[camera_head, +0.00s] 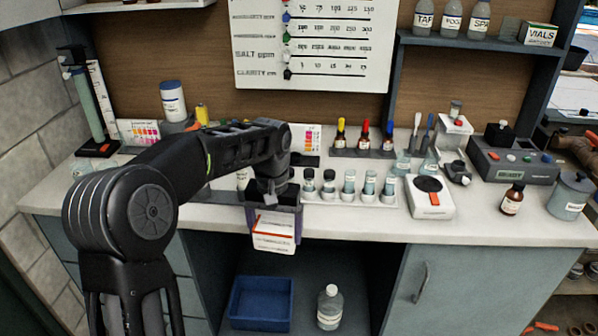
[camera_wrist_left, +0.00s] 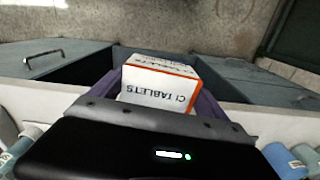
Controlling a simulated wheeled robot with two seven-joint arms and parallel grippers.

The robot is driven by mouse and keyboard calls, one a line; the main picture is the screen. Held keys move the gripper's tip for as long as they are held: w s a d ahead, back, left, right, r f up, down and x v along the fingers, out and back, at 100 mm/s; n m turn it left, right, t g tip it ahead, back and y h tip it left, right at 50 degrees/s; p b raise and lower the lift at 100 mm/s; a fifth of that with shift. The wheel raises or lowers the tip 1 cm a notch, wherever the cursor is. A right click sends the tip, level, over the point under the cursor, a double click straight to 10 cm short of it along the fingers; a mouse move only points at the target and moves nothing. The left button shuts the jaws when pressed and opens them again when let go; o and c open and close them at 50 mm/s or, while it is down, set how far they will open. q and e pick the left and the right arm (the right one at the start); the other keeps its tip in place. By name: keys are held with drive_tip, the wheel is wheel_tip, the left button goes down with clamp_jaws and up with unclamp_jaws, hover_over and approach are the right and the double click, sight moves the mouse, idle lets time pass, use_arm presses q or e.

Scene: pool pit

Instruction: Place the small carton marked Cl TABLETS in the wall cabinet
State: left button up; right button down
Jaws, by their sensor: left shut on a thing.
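The small white carton with orange edges (camera_head: 274,232) is held in front of the counter's front edge. In the left wrist view, the carton (camera_wrist_left: 160,88) shows the words Cl TABLETS upside down. My left gripper (camera_head: 273,222) is shut on it, with a purple finger on each side. An open-fronted wall unit (camera_head: 480,42) is at the upper right, with labelled bottles and a VIALS box on its shelf. I cannot tell if this is the wall cabinet; its upper part is out of frame. My right gripper is not in view.
The counter (camera_head: 340,222) holds a vial rack (camera_head: 345,200), a white scale (camera_head: 430,197), a grey meter (camera_head: 512,165) and a brown bottle (camera_head: 512,198). Below, a blue bin (camera_head: 260,304) and a clear bottle (camera_head: 330,307) stand in an open bay. A chart board (camera_head: 315,40) hangs behind.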

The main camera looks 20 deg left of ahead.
use_arm(q)
drive_tip(key=s+a+r+p, duration=0.1)
drive_tip(key=s+a+r, duration=0.1)
drive_tip(key=r, duration=0.3)
drive_tip(key=s+a+r+n, duration=0.1)
drive_tip(key=s+a+r, duration=0.2)
drive_tip(key=r, duration=0.2)
drive_tip(key=shift+s+a+p, duration=0.15)
drive_tip(key=shift+a+p, duration=0.15)
drive_tip(key=shift+p, duration=0.05)
